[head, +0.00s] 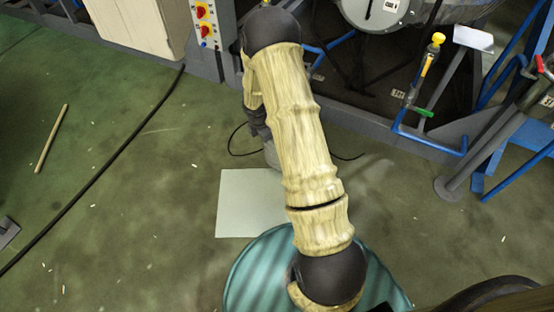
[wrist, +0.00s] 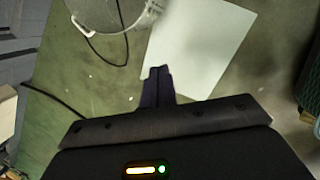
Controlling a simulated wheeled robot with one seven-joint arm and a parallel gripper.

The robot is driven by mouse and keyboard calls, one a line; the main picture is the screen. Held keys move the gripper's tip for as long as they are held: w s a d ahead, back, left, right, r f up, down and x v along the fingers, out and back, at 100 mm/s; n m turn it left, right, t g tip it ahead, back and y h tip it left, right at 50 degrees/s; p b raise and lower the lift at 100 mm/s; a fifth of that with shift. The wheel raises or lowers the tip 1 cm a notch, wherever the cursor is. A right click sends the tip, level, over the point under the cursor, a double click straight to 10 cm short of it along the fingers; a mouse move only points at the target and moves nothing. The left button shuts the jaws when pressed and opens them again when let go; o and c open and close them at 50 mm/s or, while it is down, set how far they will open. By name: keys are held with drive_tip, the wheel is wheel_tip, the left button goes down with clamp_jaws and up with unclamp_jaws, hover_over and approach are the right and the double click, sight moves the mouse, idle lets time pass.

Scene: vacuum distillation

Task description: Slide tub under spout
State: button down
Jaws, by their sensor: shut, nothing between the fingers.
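The tub (wrist: 118,22) is a clear round bucket with a pale handle, cut by the top edge of the wrist view. In the head view a small part of the tub (head: 270,156) shows beside my arm, and the rest is hidden. My gripper (wrist: 157,72) is shut and empty, with its fingertips apart from the tub in the wrist picture, over the near edge of a white sheet (wrist: 200,45). The sheet also lies flat on the floor in the head view (head: 243,205). I cannot pick out the spout in either view.
A teal drum (head: 252,275) stands below my arm in the head view. A steel frame with blue pipes (head: 430,143) and a yellow-topped handle (head: 430,60) fills the back right. A black cable (head: 110,165) and a wooden stick (head: 51,138) lie on otherwise open floor at left.

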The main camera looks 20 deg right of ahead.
wheel_tip(320, 180, down, 16)
drive_tip(key=w+d+n+b, duration=0.1)
drive_tip(key=w+d+n, duration=0.1)
drive_tip(key=n, duration=0.5)
drive_tip(key=shift+d+r+b, duration=0.25)
drive_tip(key=shift+d+b, duration=0.1)
drive_tip(key=w+d+f+b, duration=0.4)
drive_tip(key=f+b, duration=0.4)
drive_tip(key=f, duration=0.1)
drive_tip(key=shift+d+f, duration=0.3)
drive_tip(key=shift+d, duration=0.1)
drive_tip(key=shift+w, duration=0.1)
